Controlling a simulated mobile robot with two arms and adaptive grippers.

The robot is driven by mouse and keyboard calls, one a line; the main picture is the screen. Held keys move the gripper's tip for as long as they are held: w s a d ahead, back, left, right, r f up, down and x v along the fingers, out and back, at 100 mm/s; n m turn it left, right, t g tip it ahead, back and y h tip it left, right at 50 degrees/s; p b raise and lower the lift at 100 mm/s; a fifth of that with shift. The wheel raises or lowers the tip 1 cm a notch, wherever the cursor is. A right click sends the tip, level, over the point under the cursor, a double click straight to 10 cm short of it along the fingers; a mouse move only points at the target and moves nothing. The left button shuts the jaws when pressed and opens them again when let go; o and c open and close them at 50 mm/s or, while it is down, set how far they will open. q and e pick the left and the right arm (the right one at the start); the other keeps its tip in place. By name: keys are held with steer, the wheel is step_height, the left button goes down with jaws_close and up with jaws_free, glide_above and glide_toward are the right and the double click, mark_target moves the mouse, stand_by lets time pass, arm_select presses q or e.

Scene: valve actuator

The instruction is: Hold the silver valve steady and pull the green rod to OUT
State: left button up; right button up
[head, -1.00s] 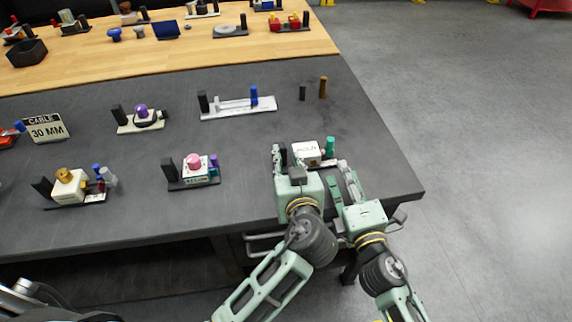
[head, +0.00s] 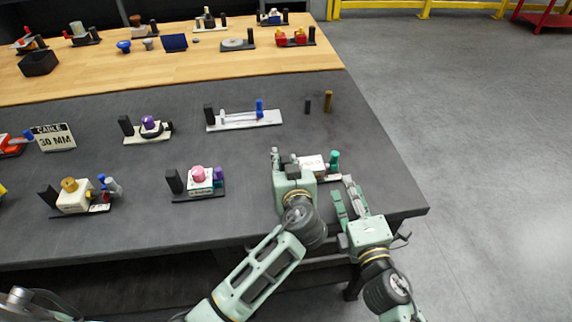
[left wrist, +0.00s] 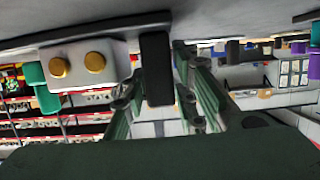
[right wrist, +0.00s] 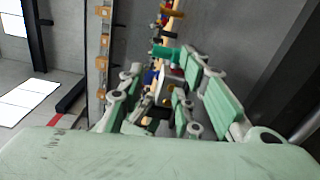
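The silver valve shows as a pale block (head: 312,163) near the table's right front edge, with a green rod (head: 334,160) upright at its right end. In the left wrist view the block (left wrist: 108,63) has two gold knobs, with the green rod (left wrist: 42,90) beyond it. My left gripper (head: 284,156) is open at the block's left end, and a black post (left wrist: 156,68) shows between its fingers; contact cannot be told. My right gripper (head: 344,194) is open and empty, in front of the rod and apart from it. The green rod (right wrist: 165,53) shows beyond its fingers.
A unit with a pink knob (head: 199,175) stands left of my left gripper. Behind are a white rail unit with a blue post (head: 260,107), a dark peg (head: 307,106) and a brown peg (head: 328,102). The dark table (head: 385,185) is clear at right.

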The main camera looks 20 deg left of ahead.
arm_select(q)
jaws_close()
arm_select(e)
steer(key=shift+c, duration=0.5)
